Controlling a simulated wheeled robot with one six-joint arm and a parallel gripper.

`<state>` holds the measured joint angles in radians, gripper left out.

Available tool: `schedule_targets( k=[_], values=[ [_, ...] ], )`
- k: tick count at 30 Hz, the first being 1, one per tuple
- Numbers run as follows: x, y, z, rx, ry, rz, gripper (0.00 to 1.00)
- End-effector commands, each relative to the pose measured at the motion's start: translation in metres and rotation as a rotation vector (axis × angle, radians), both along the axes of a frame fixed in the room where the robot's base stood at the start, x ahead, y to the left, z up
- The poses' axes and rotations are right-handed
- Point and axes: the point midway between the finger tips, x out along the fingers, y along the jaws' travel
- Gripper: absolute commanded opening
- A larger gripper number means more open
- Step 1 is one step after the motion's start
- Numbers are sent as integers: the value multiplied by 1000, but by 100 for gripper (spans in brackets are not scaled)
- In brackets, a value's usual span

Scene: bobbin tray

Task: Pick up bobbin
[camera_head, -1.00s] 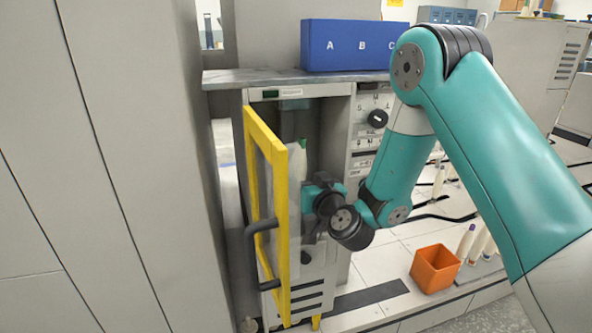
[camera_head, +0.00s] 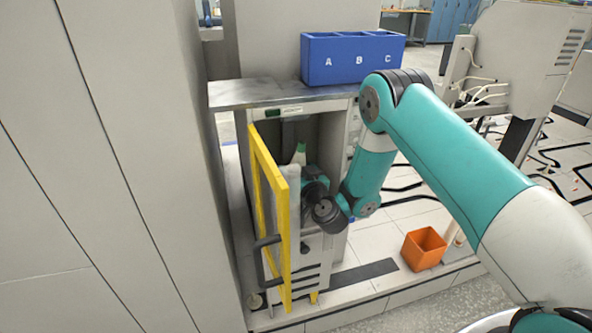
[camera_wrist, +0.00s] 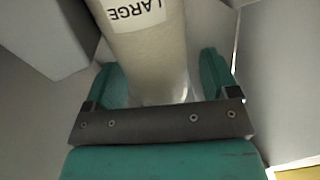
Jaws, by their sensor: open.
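A pale, long bobbin (camera_wrist: 150,45) with a white label reading LARGE, upside down, runs between the fingers of my gripper (camera_wrist: 163,75) in the wrist view. The teal fingers stand apart on either side of it, and I see no clear contact. The fingertips there are hidden or too small to make out.
A yellow-framed door (camera_head: 286,235) stands open on the left of the cabinet (camera_head: 325,265), close to my gripper. A blue bin marked A, B, C (camera_head: 345,70) sits on the grey top (camera_head: 265,92). An orange box (camera_head: 424,250) stands on the floor at right.

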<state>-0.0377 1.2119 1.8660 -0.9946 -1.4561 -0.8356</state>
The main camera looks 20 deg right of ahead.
Motion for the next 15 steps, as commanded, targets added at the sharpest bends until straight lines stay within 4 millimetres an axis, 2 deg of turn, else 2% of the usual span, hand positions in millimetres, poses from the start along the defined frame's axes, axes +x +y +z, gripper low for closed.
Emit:
schedule_targets(
  k=[7,12,14,15],
  values=[
    [0,0,-1,-1,0,0,80],
    [0,0,-1,-1,0,0,41],
    [0,0,-1,-1,0,0,28],
    [0,0,-1,-1,0,0,24]
  ],
)
